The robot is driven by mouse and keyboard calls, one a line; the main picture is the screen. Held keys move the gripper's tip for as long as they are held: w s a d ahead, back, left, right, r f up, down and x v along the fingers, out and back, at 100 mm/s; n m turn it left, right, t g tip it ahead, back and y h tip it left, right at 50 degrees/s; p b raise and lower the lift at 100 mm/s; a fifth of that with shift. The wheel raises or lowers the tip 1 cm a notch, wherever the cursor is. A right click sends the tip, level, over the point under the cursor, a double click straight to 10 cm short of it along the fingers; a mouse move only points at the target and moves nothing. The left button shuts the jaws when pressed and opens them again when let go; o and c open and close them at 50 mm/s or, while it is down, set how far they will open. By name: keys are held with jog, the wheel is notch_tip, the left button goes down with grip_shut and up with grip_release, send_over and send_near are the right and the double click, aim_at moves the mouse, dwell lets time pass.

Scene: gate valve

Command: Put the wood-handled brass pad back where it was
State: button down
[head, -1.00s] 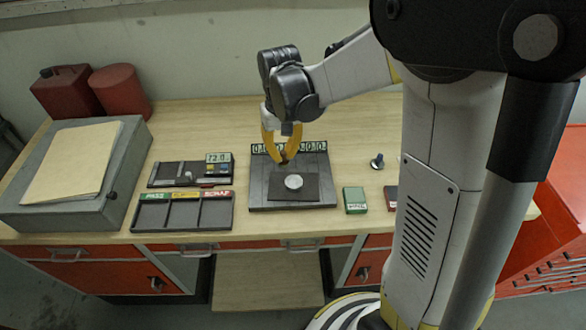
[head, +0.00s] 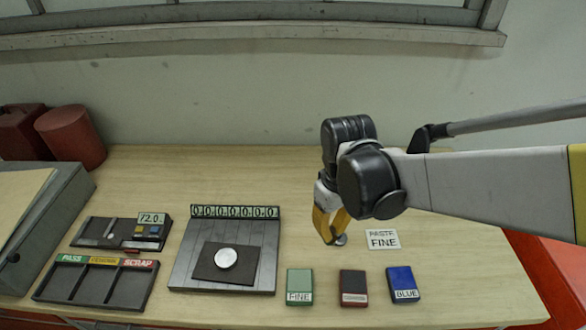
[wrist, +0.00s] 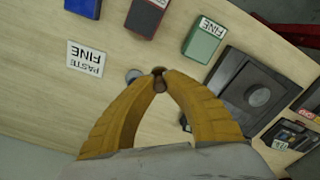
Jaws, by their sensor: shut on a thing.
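My gripper (head: 328,232) is low over the right part of the bench, its yellow fingers pointing down. In the wrist view its fingertips (wrist: 159,76) are shut on a small brown piece, the handle of the wood-handled pad (wrist: 158,84). The pad's brass face is mostly hidden by the fingers, and I cannot tell whether it touches the bench. A small grey round piece (wrist: 133,75) sits right beside the fingertips; it also shows in the head view (head: 341,240). A white label reading PASTE FINE (head: 383,239) lies to the gripper's right.
Green (head: 299,287), dark red (head: 353,287) and blue (head: 402,284) boxes stand along the front. Left of the gripper, a dark plate (head: 190,262) with a counter strip carries a white disc (head: 225,258). A sorting tray (head: 130,283) is farther left. Bench behind the gripper is clear.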

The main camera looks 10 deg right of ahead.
jog(key=b, duration=0.2)
send_over(297, 244)
notch_tip(297, 244, down, 6)
jog(key=shift+w+a+r, duration=0.1)
jog(key=shift+r, duration=0.1)
jog(key=shift+f+b, duration=0.9)
jog(key=shift+f, duration=1)
jog(key=shift+f, duration=0.2)
jog(key=c, duration=1.5)
grip_release()
jog(key=shift+r, duration=0.15)
